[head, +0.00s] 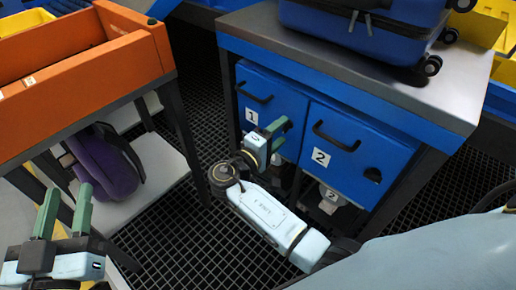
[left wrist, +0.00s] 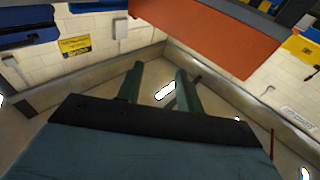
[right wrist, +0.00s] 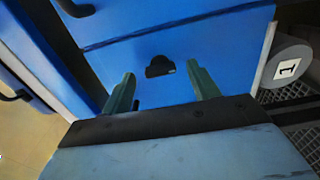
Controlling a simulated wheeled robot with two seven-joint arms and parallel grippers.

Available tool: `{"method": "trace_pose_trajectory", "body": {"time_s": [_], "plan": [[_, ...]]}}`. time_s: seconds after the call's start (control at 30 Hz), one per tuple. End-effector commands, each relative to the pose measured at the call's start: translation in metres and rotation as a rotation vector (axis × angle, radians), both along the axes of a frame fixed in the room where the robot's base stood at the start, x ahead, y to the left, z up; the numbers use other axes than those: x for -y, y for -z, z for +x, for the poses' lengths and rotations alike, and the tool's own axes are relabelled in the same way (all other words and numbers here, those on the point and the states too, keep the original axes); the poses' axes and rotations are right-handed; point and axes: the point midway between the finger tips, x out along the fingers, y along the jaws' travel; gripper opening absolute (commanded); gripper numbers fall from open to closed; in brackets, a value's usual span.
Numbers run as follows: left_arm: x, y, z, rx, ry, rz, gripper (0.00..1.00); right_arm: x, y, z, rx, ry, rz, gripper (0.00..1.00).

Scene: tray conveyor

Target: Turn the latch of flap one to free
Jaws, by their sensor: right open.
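Flap one (head: 284,97) is a closed blue door with a black handle (head: 254,93) and a white "1" label (head: 251,115). In the right wrist view, its latch (right wrist: 160,68) is a small black knob on the blue panel. My right gripper (head: 281,133) is open in front of flap one's lower right part and hides the latch in the head view. In the right wrist view its fingers (right wrist: 161,74) stand on either side of the latch, and contact cannot be told. My left gripper (head: 67,191) is open and empty, far left of the flap.
Flap two (head: 344,154), beside flap one, is closed, with its own dark latch (head: 372,174). A blue suitcase (head: 360,32) stands on the cabinet's grey top (head: 270,28). An orange bin (head: 95,85) and a shelf with a purple bag (head: 105,165) are at left. Dark grid floor lies between.

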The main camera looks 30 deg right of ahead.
Motion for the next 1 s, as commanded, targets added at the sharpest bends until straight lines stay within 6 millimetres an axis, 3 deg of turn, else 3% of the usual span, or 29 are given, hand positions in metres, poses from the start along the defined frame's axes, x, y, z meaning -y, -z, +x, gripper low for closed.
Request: {"method": "trace_pose_trajectory", "body": {"time_s": [0.5, 0.7, 1.0], "plan": [[-0.018, 0.075, -0.009, -0.460, -0.033, 0.137, 0.36, -0.091, -0.001, -0.038, -0.003, -0.002, 0.001, 0.60], [-0.021, 0.085, -0.013, -0.518, -0.038, 0.154, 0.36, -0.105, 0.000, -0.044, 0.000, 0.000, 0.001, 0.60], [-0.021, 0.087, -0.013, -0.523, -0.038, 0.155, 0.36, -0.106, 0.000, -0.044, 0.001, 0.000, 0.000, 0.60]]}}
